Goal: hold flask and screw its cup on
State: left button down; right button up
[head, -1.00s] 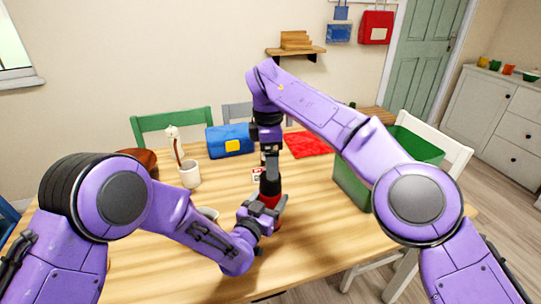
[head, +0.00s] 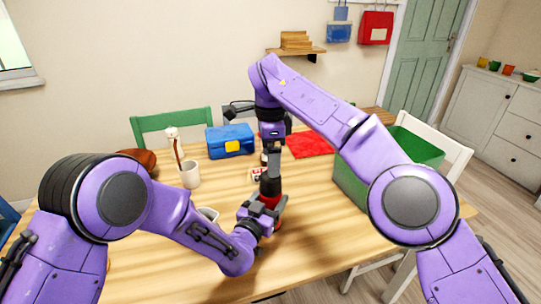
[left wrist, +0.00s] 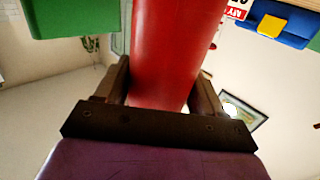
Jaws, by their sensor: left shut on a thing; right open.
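The red flask (left wrist: 172,50) stands between the two fingers of my left gripper (left wrist: 163,90), which is shut on it. In the head view a little of the red flask (head: 269,201) shows above my left gripper (head: 262,217), low over the table. A dark cup-like piece (head: 270,186) sits at the flask's top, in line with it; its seating and thread are too small to tell. My right gripper (head: 273,168) points straight down just above or around this dark piece. Its fingers are open, but the gap is hard to make out.
The wooden table (head: 330,240) is clear at front right. A green crate (head: 350,185) stands right, a red cloth (head: 308,144) and blue box (head: 230,141) behind.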

aim_at(271, 181)
jog(key=n, duration=0.5)
jog(key=shift+n, duration=0.4)
jog(key=n, duration=0.5)
jog(key=shift+f, duration=4)
